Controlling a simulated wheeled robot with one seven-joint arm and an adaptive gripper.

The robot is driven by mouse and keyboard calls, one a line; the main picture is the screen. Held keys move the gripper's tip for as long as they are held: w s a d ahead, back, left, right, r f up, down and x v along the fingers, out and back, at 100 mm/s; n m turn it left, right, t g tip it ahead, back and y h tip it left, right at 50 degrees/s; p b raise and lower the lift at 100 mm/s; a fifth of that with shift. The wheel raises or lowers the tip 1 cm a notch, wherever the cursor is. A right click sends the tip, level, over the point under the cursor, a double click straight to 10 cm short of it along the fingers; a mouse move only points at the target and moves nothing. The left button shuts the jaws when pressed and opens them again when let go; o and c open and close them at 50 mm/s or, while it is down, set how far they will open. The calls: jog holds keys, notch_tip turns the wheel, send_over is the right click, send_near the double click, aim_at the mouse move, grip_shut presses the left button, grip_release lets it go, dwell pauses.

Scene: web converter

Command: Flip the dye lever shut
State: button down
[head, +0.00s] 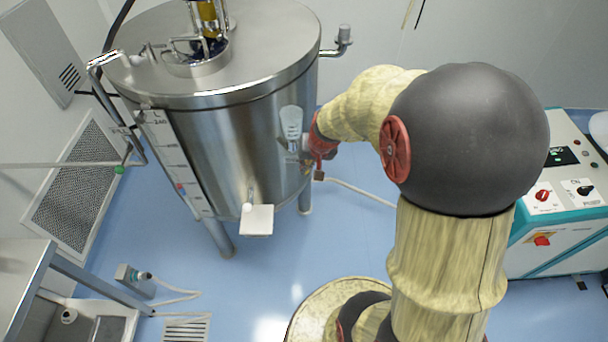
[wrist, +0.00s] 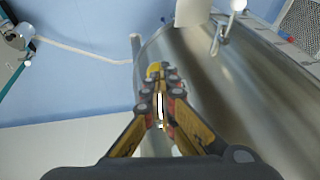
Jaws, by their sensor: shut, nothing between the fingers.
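A tall steel tank (head: 240,140) stands left of my arm in the head view, and its curved wall fills the right of the wrist view (wrist: 235,95). A small lever with a white knob (head: 248,207) is on its lower front, above a white plate (head: 257,220); both also show at the top of the wrist view, the knob (wrist: 238,5) and the plate (wrist: 191,12). My gripper (wrist: 162,78) is shut and empty, close to the tank's right side. A small yellow part (wrist: 153,70) shows at its fingertips; I cannot tell whether it is the dye lever or whether they touch it.
A clear cylinder (head: 291,124) is on the tank wall beside my gripper. A control cabinet (head: 560,215) with red and black knobs stands at the right. A metal bench (head: 42,275) is at the lower left. Blue floor (head: 270,285) is open in front of the tank.

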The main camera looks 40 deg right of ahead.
aim_at(307, 173)
notch_tip(307, 173, down, 3)
jog(key=t+b, duration=0.1)
jog(key=b, duration=0.2)
jog(key=t+h+b, duration=0.1)
jog(key=b, duration=0.3)
jog(key=shift+w+d+f+t+h+b, duration=0.1)
jog(key=shift+w+d+t+h+b, duration=0.05)
jog(key=shift+t+h+b, duration=0.15)
jog(key=f+b, duration=0.1)
jog(key=b, duration=0.1)
jog(key=f+b, duration=0.1)
jog(key=b, duration=0.1)
jog(key=shift+w+d, duration=0.2)
jog(key=shift+w, duration=0.15)
jog(key=shift+w+d+f+b, duration=0.45)
jog(key=shift+w+f+b, duration=0.25)
jog(key=shift+b, duration=0.3)
jog(key=shift+w+d+f+b, duration=0.45)
jog(key=shift+w+f+b, duration=0.2)
jog(key=shift+b, duration=0.3)
jog(key=shift+w+d+r, duration=0.1)
jog(key=shift+r, duration=0.15)
